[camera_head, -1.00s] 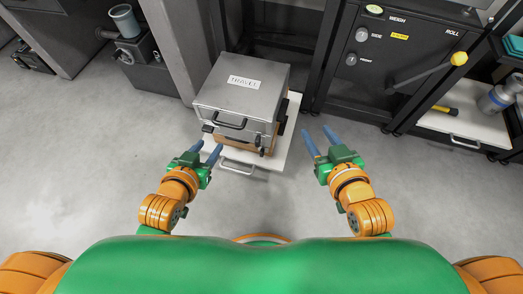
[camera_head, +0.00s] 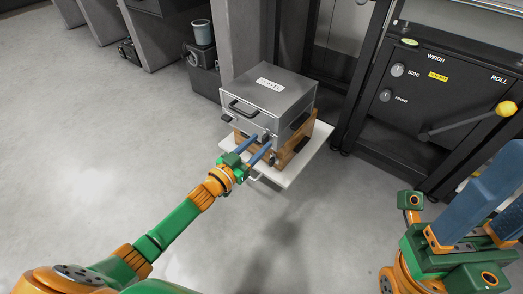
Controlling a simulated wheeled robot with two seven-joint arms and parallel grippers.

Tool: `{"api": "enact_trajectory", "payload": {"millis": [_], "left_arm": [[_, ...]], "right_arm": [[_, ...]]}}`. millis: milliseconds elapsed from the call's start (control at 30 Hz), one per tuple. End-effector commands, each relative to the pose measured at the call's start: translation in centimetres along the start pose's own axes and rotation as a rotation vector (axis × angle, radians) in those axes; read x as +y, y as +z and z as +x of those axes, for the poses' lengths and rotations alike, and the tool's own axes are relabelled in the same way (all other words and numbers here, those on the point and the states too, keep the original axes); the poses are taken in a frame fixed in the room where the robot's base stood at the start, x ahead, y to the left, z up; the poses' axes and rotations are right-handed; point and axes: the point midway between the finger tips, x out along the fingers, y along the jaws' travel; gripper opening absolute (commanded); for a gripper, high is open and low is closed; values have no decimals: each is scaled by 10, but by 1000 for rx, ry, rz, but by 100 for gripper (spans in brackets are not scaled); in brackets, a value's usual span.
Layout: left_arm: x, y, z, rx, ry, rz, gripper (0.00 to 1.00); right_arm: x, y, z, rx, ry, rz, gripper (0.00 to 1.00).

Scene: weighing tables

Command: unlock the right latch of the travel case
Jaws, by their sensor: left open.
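The silver travel case (camera_head: 290,89) sits closed, with a white label on its lid and a dark handle (camera_head: 243,108) on its front. The left latch (camera_head: 227,118) is a small dark tab on the front. The right latch (camera_head: 265,138) is near the front right corner, partly hidden by my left gripper (camera_head: 262,142). The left gripper's blue fingers are apart and reach that corner; I cannot tell whether they touch the latch. My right gripper (camera_head: 490,195) is large at the lower right, well away from the case, its fingers apart and partly cut off.
The case rests on a brown wooden support (camera_head: 296,146) on a white shelf (camera_head: 309,160) with a front handle. A black weighing cabinet (camera_head: 411,116) with knobs and a yellow-tipped lever (camera_head: 505,108) stands right. Floor at left is clear.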

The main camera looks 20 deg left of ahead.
Motion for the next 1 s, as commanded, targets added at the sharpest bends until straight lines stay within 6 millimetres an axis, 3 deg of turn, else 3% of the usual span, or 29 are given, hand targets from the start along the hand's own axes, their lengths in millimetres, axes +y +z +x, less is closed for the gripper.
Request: {"api": "enact_trajectory", "payload": {"millis": [100, 333, 500, 533, 1000], "left_arm": [[0, 2, 11, 0, -1, -1, 48], [0, 0, 12, -1, -1, -1, 48], [0, 0, 12, -1, -1, -1, 2], [0, 0, 12, -1, -1, -1, 0], [1, -1, 12, -2, -2, 69, 0]], "right_arm": [[0, -2, -4, 26, 0, 2, 50], [1, -2, -2, 28, 1, 2, 50], [0, -2, -2, 28, 1, 2, 50], [0, -2, -2, 28, 1, 3, 50], [0, -2, 0, 24, 1, 2, 50]]}}
